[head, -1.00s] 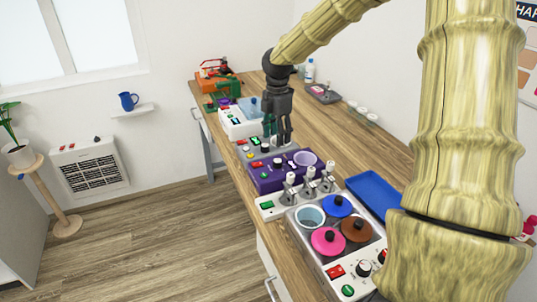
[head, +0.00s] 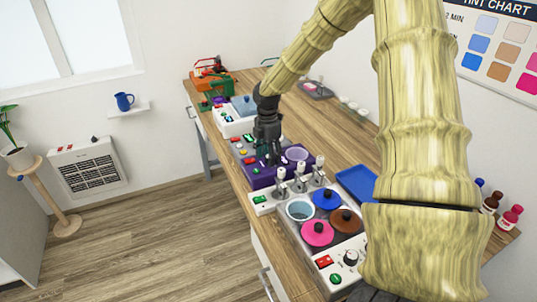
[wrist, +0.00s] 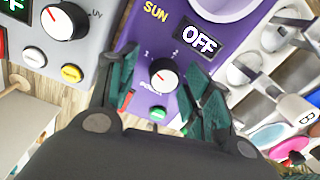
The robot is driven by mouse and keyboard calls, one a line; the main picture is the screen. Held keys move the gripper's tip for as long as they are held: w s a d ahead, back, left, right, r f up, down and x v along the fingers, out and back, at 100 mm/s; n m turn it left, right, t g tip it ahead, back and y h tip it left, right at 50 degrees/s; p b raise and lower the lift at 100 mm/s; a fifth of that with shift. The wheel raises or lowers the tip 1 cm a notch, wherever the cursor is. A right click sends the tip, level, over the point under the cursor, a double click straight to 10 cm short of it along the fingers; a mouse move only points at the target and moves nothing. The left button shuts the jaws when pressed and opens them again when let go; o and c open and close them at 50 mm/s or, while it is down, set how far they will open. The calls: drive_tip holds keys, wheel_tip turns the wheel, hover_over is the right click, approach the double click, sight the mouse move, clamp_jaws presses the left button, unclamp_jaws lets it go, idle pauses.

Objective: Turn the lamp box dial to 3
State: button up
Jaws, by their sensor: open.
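A purple box (wrist: 150,34) labelled SUN fills the middle of the wrist view; it also shows on the bench in the head view (head: 259,183). Its display (wrist: 200,40) reads OFF. Its dial (wrist: 164,77) is a black knob with a white cap and a red mark, with 1 and 2 printed above it and POWER below. The exact setting is too small to tell. My gripper (wrist: 161,72) is open, one green finger on each side of the dial. I cannot tell whether the fingers touch it. In the head view my gripper (head: 269,155) is over the purple box.
A grey box (wrist: 92,52) marked UV, with a black dial and buttons, lies left of the purple box. A green button (wrist: 157,113) is below the dial. White-handled levers (head: 299,184) and a hotplate with pots (head: 318,234) stand nearer. A blue tray (head: 357,184) lies behind.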

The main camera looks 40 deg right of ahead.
drive_tip(key=shift+s+r, duration=0.15)
drive_tip(key=shift+s, duration=0.1)
drive_tip(key=shift+c, duration=1)
drive_tip(key=shift+s+r, duration=0.1)
drive_tip(key=c, duration=0.9)
drive_tip(key=shift+o, duration=0.2)
